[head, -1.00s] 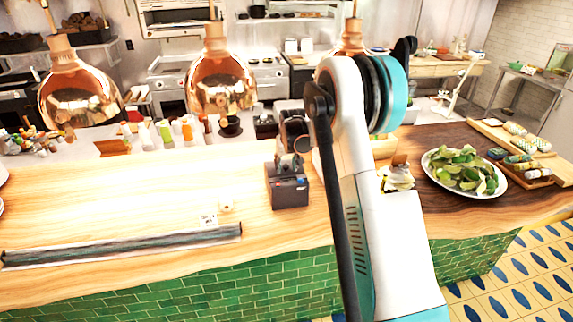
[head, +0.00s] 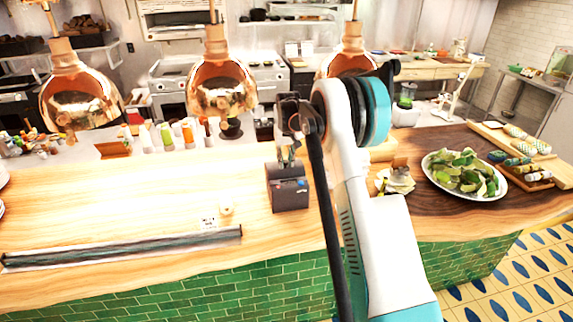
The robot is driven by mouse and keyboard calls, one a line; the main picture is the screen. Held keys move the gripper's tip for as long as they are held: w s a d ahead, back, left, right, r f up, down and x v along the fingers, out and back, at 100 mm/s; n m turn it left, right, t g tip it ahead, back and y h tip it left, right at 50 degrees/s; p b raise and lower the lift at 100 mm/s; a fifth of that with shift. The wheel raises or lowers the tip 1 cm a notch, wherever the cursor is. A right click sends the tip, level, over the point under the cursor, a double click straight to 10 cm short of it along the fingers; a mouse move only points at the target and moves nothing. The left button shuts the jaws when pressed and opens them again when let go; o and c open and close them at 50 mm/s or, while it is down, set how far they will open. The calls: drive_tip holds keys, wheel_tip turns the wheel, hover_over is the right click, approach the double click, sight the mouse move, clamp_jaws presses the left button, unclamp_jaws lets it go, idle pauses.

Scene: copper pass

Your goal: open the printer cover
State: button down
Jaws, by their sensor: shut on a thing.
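The printer (head: 290,194) is a small dark grey box standing upright on the wooden counter, left of my white arm. My gripper (head: 286,158) is just above the printer's top, pointing down, and it is shut on the printer cover. The fingers and the cover overlap at this size, so the cover's exact angle is hard to tell. The printer's front face shows, while its back is hidden behind the gripper.
Copper heat lamps (head: 218,84) hang behind the counter. A plate of green leaves (head: 464,172) and a wooden tray (head: 524,182) lie to the right. A long dark strip (head: 120,248) lies at the front left. The counter (head: 130,195) left of the printer is mostly clear.

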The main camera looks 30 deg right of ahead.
drive_tip(key=shift+w+d+r, duration=0.2)
drive_tip(key=shift+w+r, duration=0.4)
drive_tip(key=shift+w, duration=0.2)
drive_tip(key=c, duration=1.4)
unclamp_jaws()
drive_tip(key=shift+s+r, duration=0.1)
wheel_tip(320, 180, up, 12)
drive_tip(key=s, duration=0.1)
drive_tip(key=shift+s+a+f, duration=0.2)
drive_tip(key=shift+s+a, duration=0.05)
drive_tip(key=shift+s, duration=0.15)
